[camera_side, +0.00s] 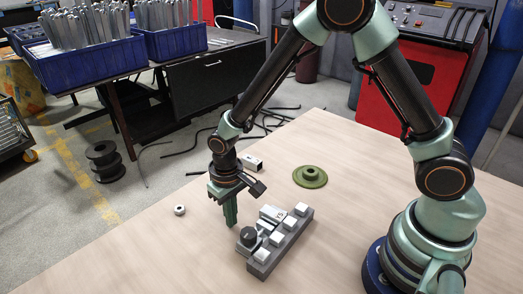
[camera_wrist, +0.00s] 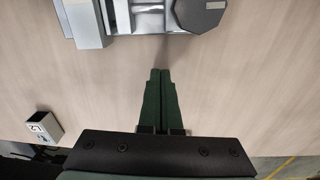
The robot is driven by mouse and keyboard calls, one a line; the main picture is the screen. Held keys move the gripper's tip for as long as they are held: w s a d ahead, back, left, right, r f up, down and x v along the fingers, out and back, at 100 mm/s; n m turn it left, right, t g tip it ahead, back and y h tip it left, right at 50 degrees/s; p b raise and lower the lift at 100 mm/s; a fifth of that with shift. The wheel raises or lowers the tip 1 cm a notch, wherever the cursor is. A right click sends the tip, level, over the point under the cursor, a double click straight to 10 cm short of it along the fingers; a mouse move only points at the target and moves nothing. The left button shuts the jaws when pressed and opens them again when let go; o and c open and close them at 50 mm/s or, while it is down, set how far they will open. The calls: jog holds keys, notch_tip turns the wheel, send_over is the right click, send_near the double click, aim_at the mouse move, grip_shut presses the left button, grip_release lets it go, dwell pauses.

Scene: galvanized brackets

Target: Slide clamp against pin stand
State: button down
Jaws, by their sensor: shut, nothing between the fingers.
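A long grey fixture (camera_side: 268,257) with several white blocks stands on the table. It shows partly at the top edge of the wrist view (camera_wrist: 88,22). A dark knob-like part (camera_side: 248,236) sits at its near left end; in the wrist view it is a dark octagonal piece (camera_wrist: 198,12). I cannot tell for certain which parts are the clamp and the pin stand. My gripper (camera_side: 231,224) points down beside the fixture, left of the knob, apart from it. Its green fingers (camera_wrist: 160,74) are together with nothing between them; bare table lies between their tips and the fixture.
A green flanged disc (camera_side: 310,177) lies behind the fixture. A small square metal tube (camera_side: 251,162) lies behind my gripper, also seen in the wrist view (camera_wrist: 43,127). A nut (camera_side: 180,210) lies at left near the table edge. The table's front left is clear.

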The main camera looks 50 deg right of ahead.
aim_at(249, 233)
notch_tip(249, 233, up, 10)
jog(key=shift+f, duration=0.25)
jog(key=c, duration=1.2)
grip_release()
jog(key=shift+a, duration=0.1)
jog(key=shift+c, duration=0.2)
jog(key=o, duration=1)
jog(key=shift+s+a+r, duration=0.25)
jog(key=shift+s+r, duration=0.05)
jog(key=shift+s, duration=0.3)
jog(key=shift+s+a+r, duration=0.25)
jog(key=shift+s+r, duration=0.05)
jog(key=shift+s, duration=0.25)
jog(key=shift+o, duration=0.5)
jog(key=shift+g, duration=0.4)
jog(key=s, duration=0.1)
jog(key=s+a+r, duration=0.1)
jog(key=s, duration=0.1)
jog(key=s+r, duration=0.1)
jog(key=shift+s+a, duration=0.15)
jog(key=shift+s, duration=0.2)
jog(key=shift+f, duration=0.15)
jog(key=f, duration=0.8)
jog(key=s+f, duration=0.1)
jog(key=f, duration=0.2)
jog(key=shift+d+f, duration=0.3)
jog(key=shift+f, duration=0.1)
